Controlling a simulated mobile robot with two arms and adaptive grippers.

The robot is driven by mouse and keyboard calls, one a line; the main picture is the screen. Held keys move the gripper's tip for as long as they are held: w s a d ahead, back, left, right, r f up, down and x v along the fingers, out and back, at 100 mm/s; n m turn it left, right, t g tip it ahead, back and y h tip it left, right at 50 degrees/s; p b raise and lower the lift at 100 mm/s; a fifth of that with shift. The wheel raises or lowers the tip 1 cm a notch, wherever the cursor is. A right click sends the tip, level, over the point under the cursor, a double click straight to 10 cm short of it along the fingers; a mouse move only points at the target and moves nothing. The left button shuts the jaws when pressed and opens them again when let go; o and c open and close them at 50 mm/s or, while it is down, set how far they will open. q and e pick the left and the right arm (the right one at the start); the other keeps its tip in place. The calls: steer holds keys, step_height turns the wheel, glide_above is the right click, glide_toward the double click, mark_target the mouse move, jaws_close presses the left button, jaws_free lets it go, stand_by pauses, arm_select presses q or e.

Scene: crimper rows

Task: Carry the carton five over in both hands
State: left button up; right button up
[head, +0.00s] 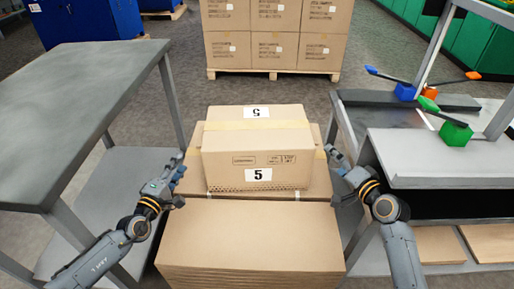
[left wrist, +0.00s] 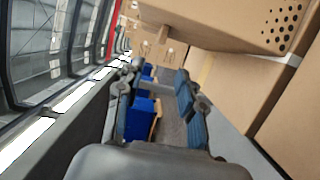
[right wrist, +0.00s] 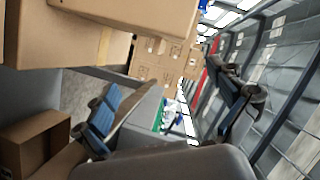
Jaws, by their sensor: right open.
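The carton five (head: 228,146), brown with tan tape and white "5" labels, sits upright on a stack of larger brown cartons (head: 190,185). My left gripper (head: 172,180) is beside its left side, low and apart from it. In the left wrist view the left fingers (left wrist: 160,108) stand apart with nothing between them, and the carton's perforated side (left wrist: 235,22) is at the upper right. My right gripper (head: 340,162) is just right of the carton, open and apart from it. The right wrist view shows its spread, empty fingers (right wrist: 168,118); cartons fill the upper left.
Flat cardboard (head: 250,235) lies in front of the carton. A grey table (head: 75,100) stands left, close to my left arm. A workbench (head: 440,155) with blue, orange and green tools stands right. A pallet of cartons (head: 275,45) stands behind, across open floor.

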mark_target(198, 140)
steer(key=x, duration=0.4)
steer(key=r+x, duration=0.1)
steer(key=x, duration=0.3)
steer(key=r+x, duration=0.1)
steer(key=x, duration=0.3)
steer(key=shift+w+a, duration=0.15)
steer(key=shift+w, duration=0.4)
arm_select(q)
steer(key=shift+x, duration=6.5)
arm_select(e)
steer(key=shift+w+a+f, duration=0.1)
steer(key=shift+w+a, duration=0.15)
steer(key=shift+w, duration=0.3)
arm_select(q)
jaws_close()
arm_select(e)
steer(key=c, duration=1.9)
arm_select(q)
steer(key=shift+w+r, duration=0.1)
steer(key=shift+r, duration=0.2)
arm_select(e)
steer(key=shift+w+r, duration=0.1)
steer(key=shift+r, duration=0.25)
steer(key=shift+c, duration=0.2)
